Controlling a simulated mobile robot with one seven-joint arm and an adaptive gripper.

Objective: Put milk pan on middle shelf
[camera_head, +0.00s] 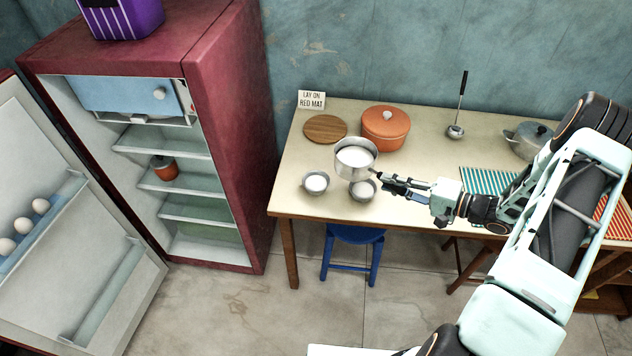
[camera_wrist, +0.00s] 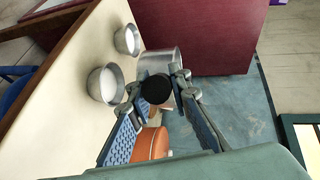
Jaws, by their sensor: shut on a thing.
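The milk pan (camera_head: 356,160) is a steel pan with white contents, over the left part of the table. My gripper (camera_head: 384,181) is shut on its handle, to the right of the pan body. The pan looks raised above the tabletop and roughly level. The wrist view shows the pan (camera_wrist: 162,62) past the dark handle end between my fingers (camera_wrist: 157,86). The open red fridge (camera_head: 228,130) at the left has several shelves. The middle shelf (camera_head: 195,182) has a small orange-brown pot (camera_head: 164,168) at its left, with bare room to the right.
Two small steel bowls with white contents (camera_head: 316,182) (camera_head: 362,190) stand below and beside the pan. An orange lidded pot (camera_head: 386,127), wooden board (camera_head: 325,128) and sign (camera_head: 311,99) stand behind. The fridge door (camera_head: 70,250) is swung open left. A blue stool (camera_head: 353,235) is under the table.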

